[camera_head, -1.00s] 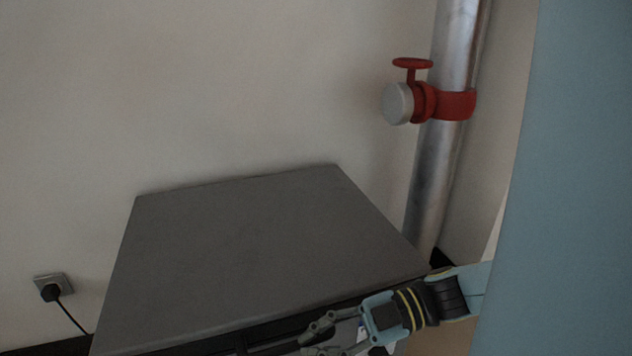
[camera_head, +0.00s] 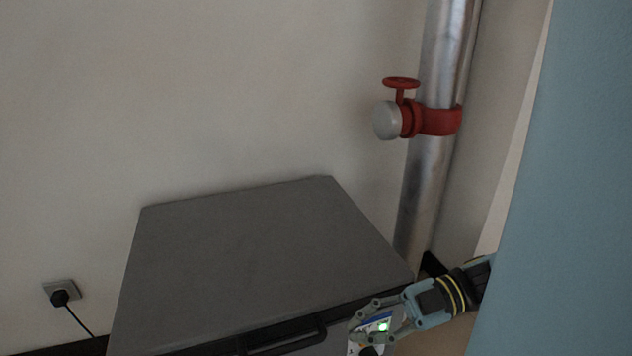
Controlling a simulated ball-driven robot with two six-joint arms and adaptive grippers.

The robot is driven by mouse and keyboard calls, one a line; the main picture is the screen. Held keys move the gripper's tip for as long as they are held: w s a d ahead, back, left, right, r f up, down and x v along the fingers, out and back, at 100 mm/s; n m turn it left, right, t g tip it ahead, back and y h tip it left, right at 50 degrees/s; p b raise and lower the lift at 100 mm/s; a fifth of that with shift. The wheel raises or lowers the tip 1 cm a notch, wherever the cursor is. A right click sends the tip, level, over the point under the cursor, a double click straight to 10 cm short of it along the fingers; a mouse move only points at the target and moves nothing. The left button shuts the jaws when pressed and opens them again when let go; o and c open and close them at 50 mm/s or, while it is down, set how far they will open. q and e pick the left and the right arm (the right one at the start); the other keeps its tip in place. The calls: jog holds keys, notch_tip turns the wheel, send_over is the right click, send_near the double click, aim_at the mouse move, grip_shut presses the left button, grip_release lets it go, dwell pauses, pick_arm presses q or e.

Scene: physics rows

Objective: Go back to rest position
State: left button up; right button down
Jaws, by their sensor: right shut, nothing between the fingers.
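My right gripper (camera_head: 362,326) is at the lower right, in front of the upper front edge of a grey box-like cabinet (camera_head: 250,262). Its arm comes in from the right. The gripper is shut with nothing held. Behind and below it a small panel with a lit green display (camera_head: 382,327) shows on the cabinet front, partly covered by the fingers. A dark handle (camera_head: 285,341) runs along the cabinet front to the left of the gripper, apart from it. My left gripper is not in view.
A metal pipe (camera_head: 428,190) with a red valve (camera_head: 437,120) stands behind the cabinet at right. A wall socket with a black plug (camera_head: 60,297) is at lower left. A large blue surface (camera_head: 570,200) fills the right side. The wall above the cabinet is bare.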

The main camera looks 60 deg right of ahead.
jog(key=s+d+f+m+h, duration=0.1)
jog(key=d+f+m+h, duration=0.2)
jog(key=f, duration=0.3)
jog(key=s+d+f+m+g+h, duration=0.1)
jog(key=s+d+f+m+h, duration=0.1)
jog(key=d+f+h, duration=0.3)
jog(key=s+f+m+h, duration=0.1)
jog(key=f+m+h, duration=0.15)
jog(key=f, duration=0.35)
jog(key=s+a+f+m+g+p, duration=0.1)
jog(key=s+a+f+m+g, duration=0.5)
jog(key=s+a+f+g, duration=0.4)
jog(key=s+a+f+h, duration=0.1)
jog(key=s+a+f, duration=0.2)
jog(key=s+f, duration=0.2)
jog(key=shift+s+a+f, duration=0.2)
jog(key=shift+s+f, duration=0.1)
jog(key=shift+s, duration=0.2)
